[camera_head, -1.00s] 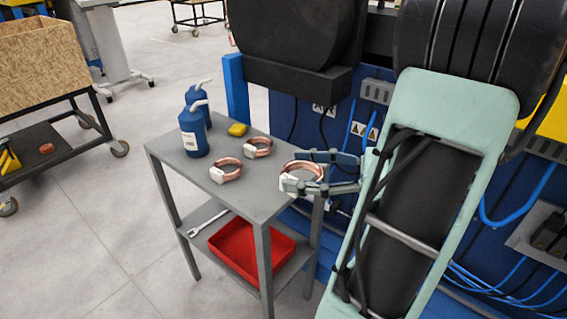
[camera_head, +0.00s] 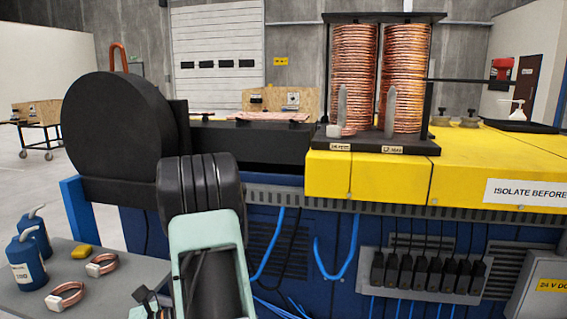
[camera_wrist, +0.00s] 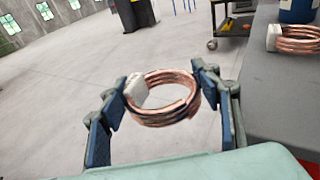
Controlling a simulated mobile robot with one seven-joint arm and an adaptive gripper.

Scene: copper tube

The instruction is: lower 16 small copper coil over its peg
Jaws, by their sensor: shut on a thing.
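A small copper coil (camera_wrist: 165,118) with a white tag is between the two fingers of my gripper (camera_wrist: 163,88) in the wrist view. The fingers are shut on its sides, and its ring lies roughly level. In the head view my gripper (camera_head: 146,299) is at the bottom edge, partly cut off, beside the grey cart; the held coil cannot be made out there. Two grey upright posts, a left one (camera_head: 342,106) and a right one (camera_head: 390,112), stand on a black rack in front of tall copper stacks. The labels below them are too small to read surely.
Two more tagged coils, a near one (camera_head: 66,297) and a far one (camera_head: 102,265), lie on the grey cart (camera_head: 140,268) with blue bottles (camera_head: 27,262) and a yellow item (camera_head: 82,252). A black drum (camera_head: 115,128) and yellow housing (camera_head: 480,165) flank the rack.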

